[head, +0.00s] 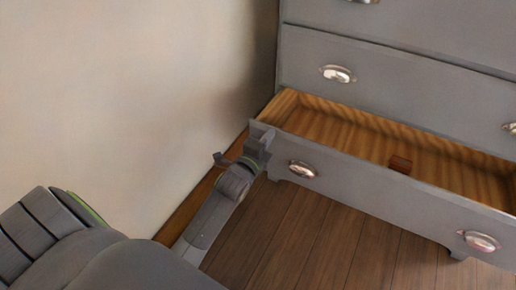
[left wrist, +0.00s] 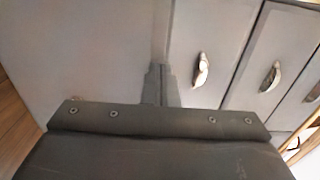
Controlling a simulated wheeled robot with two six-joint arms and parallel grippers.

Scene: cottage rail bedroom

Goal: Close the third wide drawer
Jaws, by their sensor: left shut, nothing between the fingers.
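The grey chest's bottom wide drawer (head: 375,197) stands pulled open in the head view. In the left wrist view my left gripper (left wrist: 159,84) points toward grey drawer fronts with handles (left wrist: 201,70). My right gripper is not in view.
The drawer above (head: 400,85) is shut. A cream wall (head: 130,90) with a brown baseboard (head: 200,195) runs close along the left. Bare wooden floor (head: 310,235) lies in front of the chest.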

